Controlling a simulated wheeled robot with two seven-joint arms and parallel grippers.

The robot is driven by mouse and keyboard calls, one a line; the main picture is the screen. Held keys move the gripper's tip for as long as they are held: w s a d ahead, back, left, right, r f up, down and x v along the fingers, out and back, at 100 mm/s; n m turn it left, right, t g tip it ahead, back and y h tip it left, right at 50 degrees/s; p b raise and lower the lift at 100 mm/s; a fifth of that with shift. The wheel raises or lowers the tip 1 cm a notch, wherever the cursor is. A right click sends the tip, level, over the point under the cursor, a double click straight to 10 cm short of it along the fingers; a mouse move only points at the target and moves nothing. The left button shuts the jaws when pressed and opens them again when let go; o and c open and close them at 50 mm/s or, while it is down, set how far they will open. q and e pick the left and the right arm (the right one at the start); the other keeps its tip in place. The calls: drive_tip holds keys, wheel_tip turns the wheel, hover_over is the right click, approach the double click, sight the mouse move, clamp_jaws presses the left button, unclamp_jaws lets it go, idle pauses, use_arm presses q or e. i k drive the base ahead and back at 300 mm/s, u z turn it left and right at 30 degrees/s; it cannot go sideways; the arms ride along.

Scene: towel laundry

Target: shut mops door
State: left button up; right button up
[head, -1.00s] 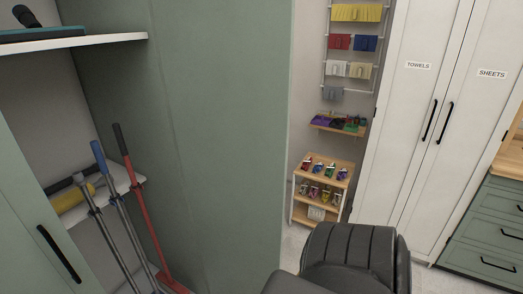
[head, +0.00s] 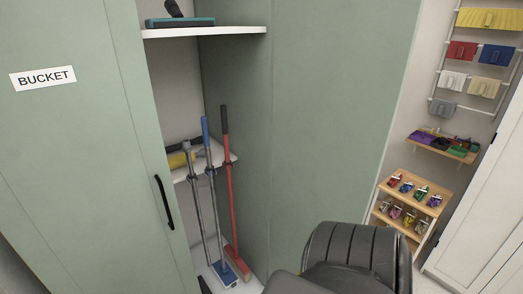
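The mops cupboard stands open in the head view. Inside are a red-handled broom (head: 228,185), a blue-handled mop (head: 213,190) and another grey pole (head: 194,190). A large green panel (head: 330,110) stands to the right of the opening; I cannot tell whether it is the open mops door or the cupboard's side. A green door labelled BUCKET (head: 80,130), with a black handle (head: 164,202), is at the left. Neither gripper is in view.
An upper shelf (head: 200,32) holds a brush. A white cupboard door (head: 475,225) is at the far right.

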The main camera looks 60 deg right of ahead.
sight(341, 69)
drive_tip(key=u, duration=1.85)
drive_tip(key=k, duration=2.45)
drive_tip(key=z, duration=2.2)
drive_tip(key=i, duration=0.5)
drive_tip(key=u, duration=1.85)
drive_tip(key=k, duration=0.25)
drive_tip(key=z, duration=0.1)
